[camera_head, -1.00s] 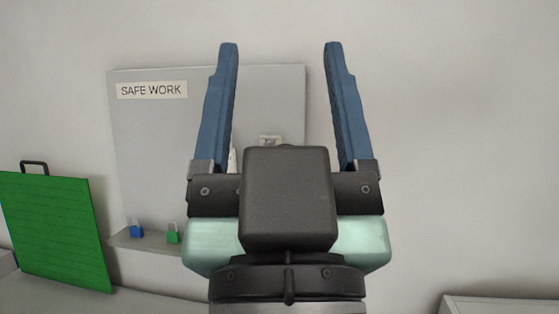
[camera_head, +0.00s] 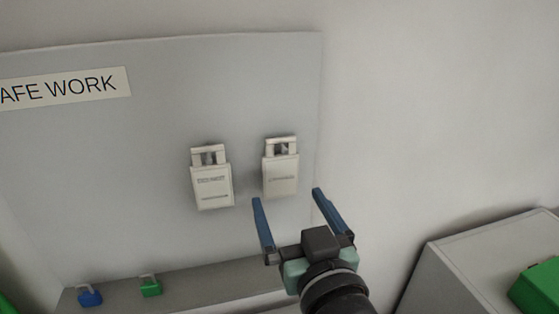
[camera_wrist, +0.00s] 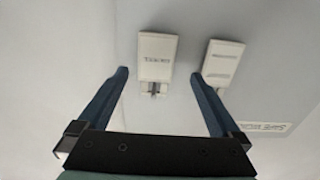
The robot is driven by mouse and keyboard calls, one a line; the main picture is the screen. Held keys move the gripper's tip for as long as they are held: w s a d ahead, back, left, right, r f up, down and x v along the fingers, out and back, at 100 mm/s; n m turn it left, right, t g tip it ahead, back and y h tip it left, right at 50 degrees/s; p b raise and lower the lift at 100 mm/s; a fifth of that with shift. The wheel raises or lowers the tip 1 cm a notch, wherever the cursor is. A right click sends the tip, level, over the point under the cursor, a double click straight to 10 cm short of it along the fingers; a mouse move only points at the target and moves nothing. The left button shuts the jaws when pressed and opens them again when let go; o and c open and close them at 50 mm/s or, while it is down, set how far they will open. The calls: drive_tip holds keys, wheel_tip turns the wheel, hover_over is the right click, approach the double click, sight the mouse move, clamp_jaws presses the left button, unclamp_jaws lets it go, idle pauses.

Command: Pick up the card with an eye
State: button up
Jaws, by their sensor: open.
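Two pale cards hang side by side on the grey board: a left card (camera_head: 213,187) and a right card (camera_head: 281,178). Each has a slotted top end at a small fitting. Their print is too small to tell which bears an eye. My gripper (camera_head: 288,196) is open and empty, with its blue fingers pointing up near the lower end of the right card. In the wrist view, one card (camera_wrist: 157,58) lies between and beyond the fingertips (camera_wrist: 158,74), and the other card (camera_wrist: 221,63) is beyond the right finger. I see no contact with either card.
The board (camera_head: 110,160) carries a SAFE WORK label (camera_head: 65,88). A blue padlock (camera_head: 90,297) and a green padlock (camera_head: 151,287) are on the ledge (camera_head: 215,288) below. A grey cabinet (camera_head: 470,270) with a green object (camera_head: 537,288) stands at right. The wall right of the board is bare.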

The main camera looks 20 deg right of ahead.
sight(282, 172)
drive_tip(key=w+p, duration=0.1)
drive_tip(key=w, duration=0.1)
drive_tip(key=w+p, duration=0.1)
drive_tip(key=w+r+p, duration=0.1)
drive_tip(key=w, duration=0.1)
drive_tip(key=shift+w+d, duration=0.3)
drive_tip(key=shift+w, duration=0.05)
drive_tip(key=shift+w+f, duration=0.1)
drive_tip(key=shift+w, duration=0.3)
drive_tip(key=c, duration=1.2)
drive_tip(key=shift+c, duration=0.2)
drive_tip(key=shift+b, duration=0.4)
